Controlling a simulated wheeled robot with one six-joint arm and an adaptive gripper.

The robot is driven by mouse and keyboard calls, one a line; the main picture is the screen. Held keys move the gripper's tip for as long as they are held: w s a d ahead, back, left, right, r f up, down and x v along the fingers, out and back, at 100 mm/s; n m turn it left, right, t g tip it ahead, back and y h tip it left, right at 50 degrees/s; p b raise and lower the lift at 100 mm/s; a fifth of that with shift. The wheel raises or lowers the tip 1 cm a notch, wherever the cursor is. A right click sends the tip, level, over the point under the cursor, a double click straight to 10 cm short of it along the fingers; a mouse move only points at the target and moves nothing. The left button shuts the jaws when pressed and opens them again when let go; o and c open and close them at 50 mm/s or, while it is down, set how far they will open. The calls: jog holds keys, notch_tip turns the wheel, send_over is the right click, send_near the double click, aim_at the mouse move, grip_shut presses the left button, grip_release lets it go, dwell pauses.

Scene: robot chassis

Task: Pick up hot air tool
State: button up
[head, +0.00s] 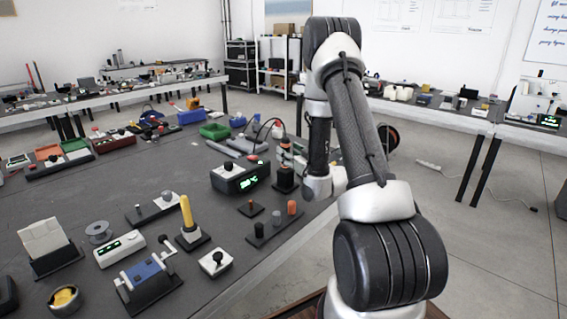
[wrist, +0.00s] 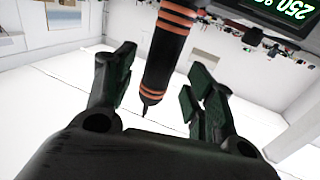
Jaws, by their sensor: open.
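The hot air tool (wrist: 166,50) is a black handle with orange rings and a thin dark tip in the wrist view. It lies between the two spread fingers of my gripper (wrist: 162,66). The gripper is open, with a visible gap on both sides of the tool in this view; how deep the tool sits between them is hard to tell. In the head view, the banded tool (head: 285,146) appears upright near the dark holder (head: 286,180), beside my arm. My gripper is mostly hidden there.
A black station (head: 240,178) with a green display stands left of the tool; its display also shows in the wrist view (wrist: 290,10). Small posts (head: 276,217), a yellow-handled tool (head: 187,212) and other items crowd the grey table (head: 130,185). Open floor lies to the right.

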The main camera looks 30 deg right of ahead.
jog(key=shift+w, duration=1.55)
jog(key=c, duration=1)
jog(key=shift+c, duration=0.2)
notch_tip(320, 180, up, 10)
jog(key=shift+r, duration=0.1)
